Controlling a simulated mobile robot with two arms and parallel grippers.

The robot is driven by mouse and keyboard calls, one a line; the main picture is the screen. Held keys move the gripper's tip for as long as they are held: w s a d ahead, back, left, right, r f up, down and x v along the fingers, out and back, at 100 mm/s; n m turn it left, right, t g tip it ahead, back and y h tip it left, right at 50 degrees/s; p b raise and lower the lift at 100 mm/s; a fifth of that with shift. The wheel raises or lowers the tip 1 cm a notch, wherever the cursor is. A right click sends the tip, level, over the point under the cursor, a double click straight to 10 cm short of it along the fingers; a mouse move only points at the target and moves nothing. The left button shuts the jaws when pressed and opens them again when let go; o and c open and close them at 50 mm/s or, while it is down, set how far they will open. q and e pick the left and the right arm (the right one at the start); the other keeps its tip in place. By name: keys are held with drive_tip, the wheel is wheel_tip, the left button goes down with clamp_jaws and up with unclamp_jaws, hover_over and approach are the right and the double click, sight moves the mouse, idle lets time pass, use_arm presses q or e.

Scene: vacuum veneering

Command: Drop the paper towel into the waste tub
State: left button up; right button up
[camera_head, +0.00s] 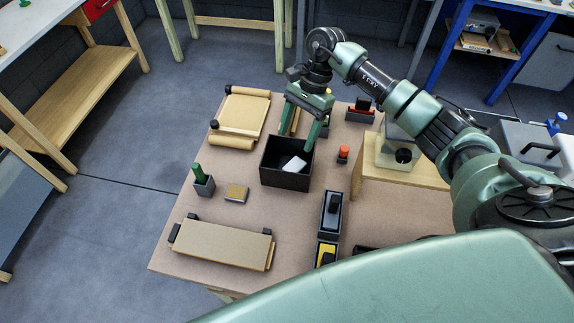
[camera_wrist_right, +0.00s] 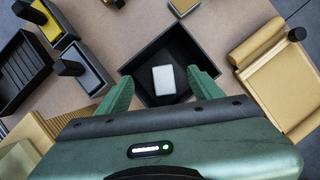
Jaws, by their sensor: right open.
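The waste tub is a black open box (camera_head: 287,181) near the middle of the table; it also shows in the right wrist view (camera_wrist_right: 147,99). The paper towel, a small white folded piece (camera_head: 294,164), lies inside the tub; the right wrist view shows it flat on the tub floor (camera_wrist_right: 164,80). My right gripper (camera_head: 297,143) is open and empty, with its fingers over the tub's far side. In the right wrist view my right gripper (camera_wrist_right: 160,88) has its fingers apart, with the towel showing between them. My left gripper is not in view.
A roll on a wooden board (camera_head: 245,110) lies behind the tub at left. A long veneered board (camera_head: 222,245) lies at the table's front. A grey holder with a green handle (camera_head: 204,187) stands left. Black trays (camera_head: 331,213) and a wooden stand (camera_head: 400,171) sit right.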

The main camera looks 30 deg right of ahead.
drive_tip(key=b+v, duration=0.3)
drive_tip(key=v, duration=0.4)
drive_tip(key=shift+r+b, duration=0.3)
drive_tip(key=shift+r, duration=0.05)
drive_tip(key=shift+d+f, duration=0.1)
